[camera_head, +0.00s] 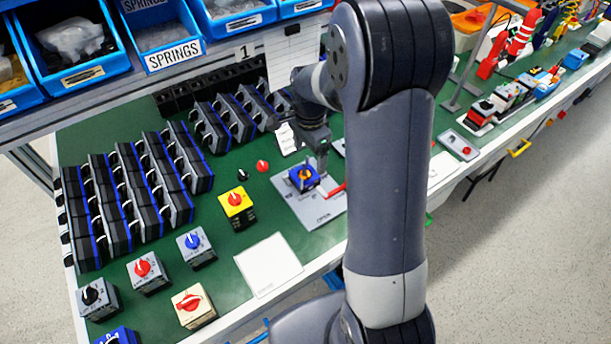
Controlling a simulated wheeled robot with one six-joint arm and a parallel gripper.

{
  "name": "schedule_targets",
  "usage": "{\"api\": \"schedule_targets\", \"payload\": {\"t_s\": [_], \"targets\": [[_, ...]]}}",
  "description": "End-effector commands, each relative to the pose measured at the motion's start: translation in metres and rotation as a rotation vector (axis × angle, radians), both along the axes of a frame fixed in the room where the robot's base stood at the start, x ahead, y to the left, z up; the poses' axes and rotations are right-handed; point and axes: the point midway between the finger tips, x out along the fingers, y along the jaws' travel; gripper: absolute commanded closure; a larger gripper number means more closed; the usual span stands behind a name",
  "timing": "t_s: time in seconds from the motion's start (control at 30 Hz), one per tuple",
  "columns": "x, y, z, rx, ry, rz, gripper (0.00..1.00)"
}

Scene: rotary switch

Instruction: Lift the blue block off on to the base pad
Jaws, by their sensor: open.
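A blue block (303,180) with an orange-red knob on top sits on a light grey printed plate (318,211) near the middle of the green bench. A plain white square pad (268,264) lies flat and bare in front of it, to the left. I cannot tell which of these two is the base pad. My gripper (321,168) points down at the back right of the blue block, close to it. It is open; its fingertips are small and partly hidden, and I cannot tell if they touch the block. A red piece (335,190) lies beside the block.
Switch boxes with yellow (236,207), blue (195,247), red (147,272) and cream (192,305) bodies or knobs stand at the left front. Rows of black modules (125,200) fill the back left. Blue bins (70,45) hang above. A red knob (262,166) lies loose.

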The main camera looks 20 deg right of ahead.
Motion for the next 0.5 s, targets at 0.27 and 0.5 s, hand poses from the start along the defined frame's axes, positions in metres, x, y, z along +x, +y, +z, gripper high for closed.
{"api": "schedule_targets", "payload": {"t_s": [0.27, 0.5], "targets": [[0.000, 0.000, -0.025, 0.000, 0.000, 0.000, 0.16], [0.000, -0.001, -0.056, 0.000, 0.002, 0.000, 0.16]]}}
